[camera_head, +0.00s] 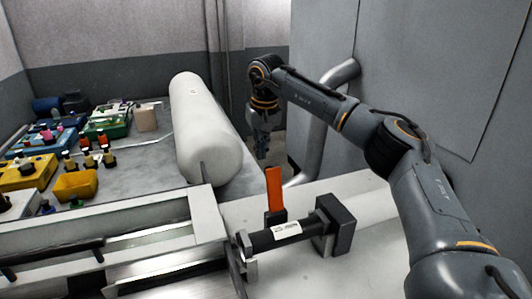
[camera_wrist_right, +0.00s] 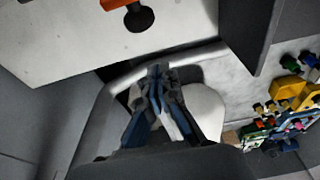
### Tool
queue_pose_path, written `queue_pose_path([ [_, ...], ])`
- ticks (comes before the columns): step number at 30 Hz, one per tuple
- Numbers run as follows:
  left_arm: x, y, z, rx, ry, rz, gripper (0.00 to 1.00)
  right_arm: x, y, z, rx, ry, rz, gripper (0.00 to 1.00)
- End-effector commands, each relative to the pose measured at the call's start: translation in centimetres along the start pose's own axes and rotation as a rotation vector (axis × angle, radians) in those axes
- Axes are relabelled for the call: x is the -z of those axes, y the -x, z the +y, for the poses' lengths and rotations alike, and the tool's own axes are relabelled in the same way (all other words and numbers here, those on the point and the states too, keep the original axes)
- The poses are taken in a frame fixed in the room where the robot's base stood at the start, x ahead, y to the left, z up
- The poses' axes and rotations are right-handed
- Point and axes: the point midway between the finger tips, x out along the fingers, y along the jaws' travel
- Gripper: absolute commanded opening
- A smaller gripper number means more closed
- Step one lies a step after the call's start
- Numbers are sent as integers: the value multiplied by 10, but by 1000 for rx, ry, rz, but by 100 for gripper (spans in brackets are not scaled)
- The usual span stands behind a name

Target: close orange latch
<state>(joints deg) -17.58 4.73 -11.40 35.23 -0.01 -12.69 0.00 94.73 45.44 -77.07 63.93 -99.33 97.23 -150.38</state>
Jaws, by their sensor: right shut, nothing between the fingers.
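The orange latch (camera_head: 274,188) stands upright on a dark base beside a black cylinder (camera_head: 285,234) on the light machine top. In the right wrist view, part of the orange latch (camera_wrist_right: 116,3) shows at the top edge, cut off by the frame. My right gripper (camera_head: 262,155) hangs pointing down behind and slightly left of the latch, clear of it. It also shows in the wrist view (camera_wrist_right: 158,70), its fingers together and empty. My left gripper is not in view.
A large white cylinder (camera_head: 205,130) lies left of my right gripper. Colourful bins and parts, including a yellow bin (camera_head: 75,185), fill the table at left. A grey pipe (camera_head: 318,130) and a tall grey cabinet (camera_head: 430,70) stand at right.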

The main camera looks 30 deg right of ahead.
Motion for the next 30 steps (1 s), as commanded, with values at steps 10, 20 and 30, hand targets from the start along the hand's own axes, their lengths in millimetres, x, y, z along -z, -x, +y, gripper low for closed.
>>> queue_pose_path([
  [10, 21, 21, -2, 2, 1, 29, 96, -30, 1, 0, 1, 2, 2, 0],
  [20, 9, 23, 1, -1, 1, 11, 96, -38, 2, 0, 1, 0, 1, 0],
  [30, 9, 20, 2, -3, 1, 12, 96, -38, 1, 0, 1, 1, 13, 0],
])
